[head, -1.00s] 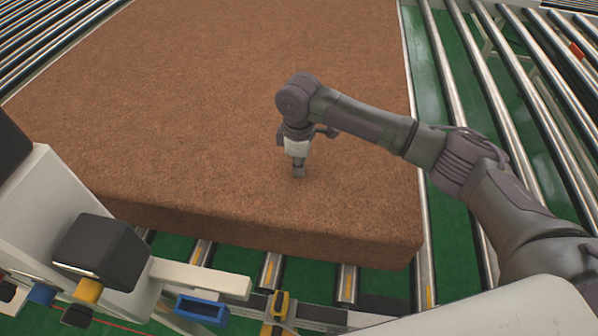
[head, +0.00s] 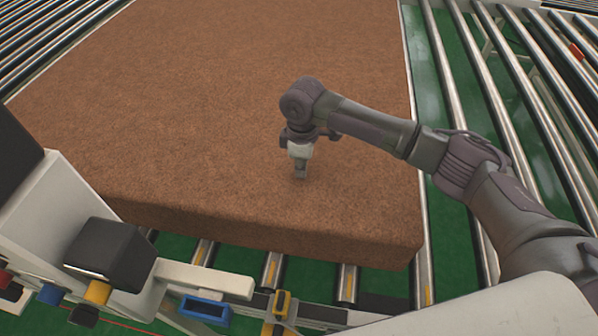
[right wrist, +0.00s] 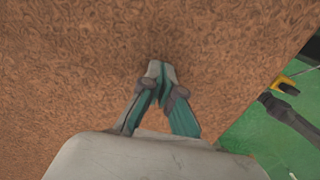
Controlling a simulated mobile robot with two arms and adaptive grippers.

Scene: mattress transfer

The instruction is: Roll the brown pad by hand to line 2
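The brown pad (head: 210,110) is a large, thick, flat slab lying on the roller conveyor and filling the middle of the head view. Its near edge and right front corner show. My right gripper (head: 300,174) points down at the pad's top near its front right part. In the right wrist view the fingertips of my right gripper (right wrist: 159,70) are together against the brown surface (right wrist: 80,70), with nothing seen between them. I cannot tell whether they press on it. My left gripper is not in view.
Metal rollers (head: 480,110) over a green floor (head: 437,120) run along the pad's right side. More rollers (head: 40,45) lie at the far left. A conveyor frame with a blue bracket (head: 205,308) and a yellow one (head: 281,304) runs along the front.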

